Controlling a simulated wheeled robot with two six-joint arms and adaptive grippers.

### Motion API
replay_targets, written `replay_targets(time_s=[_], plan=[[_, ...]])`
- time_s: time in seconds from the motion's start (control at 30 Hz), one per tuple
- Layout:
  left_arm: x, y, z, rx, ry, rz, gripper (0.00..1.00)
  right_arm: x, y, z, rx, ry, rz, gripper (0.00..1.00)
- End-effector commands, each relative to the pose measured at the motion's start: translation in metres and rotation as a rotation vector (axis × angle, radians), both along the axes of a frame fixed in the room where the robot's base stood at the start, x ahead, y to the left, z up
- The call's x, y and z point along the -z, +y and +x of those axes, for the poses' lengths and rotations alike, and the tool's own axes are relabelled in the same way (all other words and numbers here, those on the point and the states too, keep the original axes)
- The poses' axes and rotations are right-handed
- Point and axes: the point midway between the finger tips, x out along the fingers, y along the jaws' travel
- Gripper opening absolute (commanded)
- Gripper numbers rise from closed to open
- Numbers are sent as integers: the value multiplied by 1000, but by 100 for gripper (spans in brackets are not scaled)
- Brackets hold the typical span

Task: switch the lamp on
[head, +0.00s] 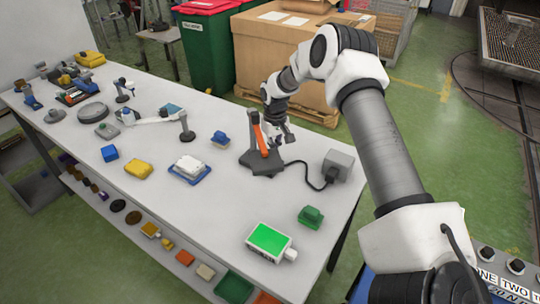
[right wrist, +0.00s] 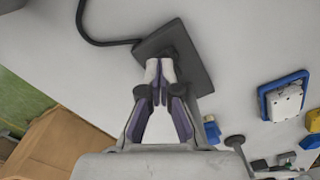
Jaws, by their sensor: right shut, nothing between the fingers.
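A dark base plate (head: 262,164) stands on the white table, with an upright orange part (head: 260,138) on it. A black cable runs from this base to a grey box (head: 338,163). I cannot tell for sure which thing is the lamp. My right gripper (head: 274,146) is shut and empty, pointing down right beside the orange part, above the base. In the right wrist view the shut fingertips (right wrist: 159,82) lie in front of the dark plate (right wrist: 188,58); whether they touch it is unclear. The orange part is not seen there. My left gripper is not in view.
A box with a green top (head: 268,238) and a green block (head: 311,216) stand near the table's front right. A white block on a blue tray (head: 205,177), a yellow block (head: 139,169) and a white jointed arm (head: 155,120) lie leftward. A cardboard box (head: 255,70) stands behind the table.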

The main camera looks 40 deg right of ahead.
Motion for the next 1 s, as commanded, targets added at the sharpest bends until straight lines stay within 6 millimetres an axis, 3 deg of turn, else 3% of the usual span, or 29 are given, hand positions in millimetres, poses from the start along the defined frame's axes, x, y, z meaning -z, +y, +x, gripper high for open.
replay_targets(time_s=[1.0], plan=[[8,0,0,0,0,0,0,16,0,0,0,1,0,0]])
